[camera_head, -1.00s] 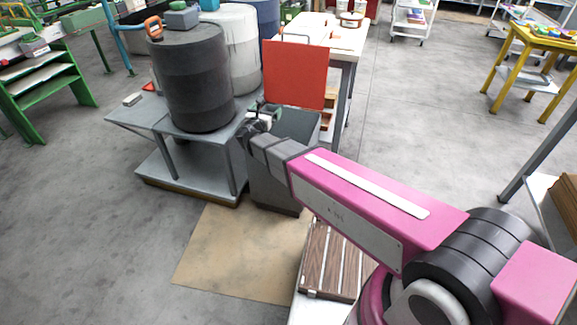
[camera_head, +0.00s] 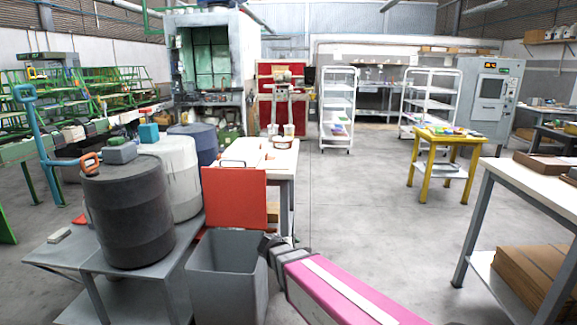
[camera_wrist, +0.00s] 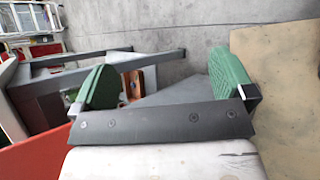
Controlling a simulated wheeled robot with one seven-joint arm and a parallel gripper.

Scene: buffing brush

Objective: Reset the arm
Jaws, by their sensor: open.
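My arm's pink link (camera_head: 345,292) reaches up from the bottom edge of the head view. It ends in a grey wrist beside the right side of a grey bin (camera_head: 228,280). The gripper's fingers cannot be made out clearly there. In the wrist view, my gripper (camera_wrist: 165,76) shows two green finger pads set wide apart. The gap between them is empty, with grey surfaces and floor behind. No buffing brush can be identified.
A red panel (camera_head: 234,197) stands at the bin's back. A dark drum (camera_head: 128,215) sits on a grey table at left. A white-topped bench (camera_head: 280,162) is behind the bin. A yellow table (camera_head: 447,150) stands farther right. Open floor (camera_head: 360,225) lies right of the bin.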

